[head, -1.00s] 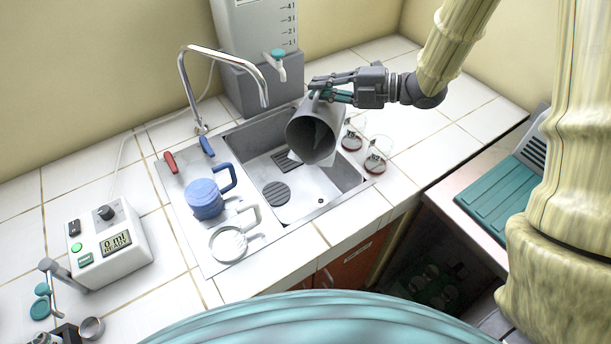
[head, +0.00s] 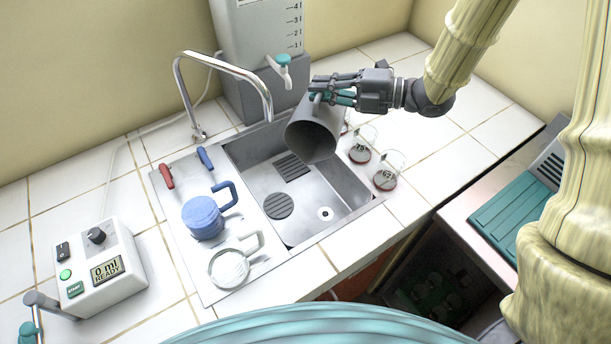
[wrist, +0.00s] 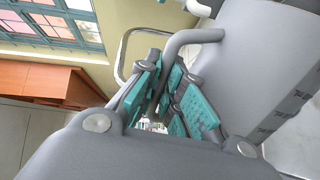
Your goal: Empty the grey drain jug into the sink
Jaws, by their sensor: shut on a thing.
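The grey drain jug (head: 313,137) is tilted over the right part of the sink, its open mouth facing down toward the front left. The inside that shows is plain grey, and I see no liquid stream. My gripper (head: 334,91) is shut on the jug's handle; the teal finger pads (wrist: 172,95) close around the grey handle (wrist: 192,40) in the wrist view, with the jug's side (wrist: 255,70) to the right.
A blue jug (head: 204,217) and a clear jug (head: 230,268) stand on the drainboard left of the basin. Two flasks with red liquid (head: 360,150) (head: 385,178) stand close right of the sink. The tap (head: 225,65) arches behind, near a tank (head: 262,40).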

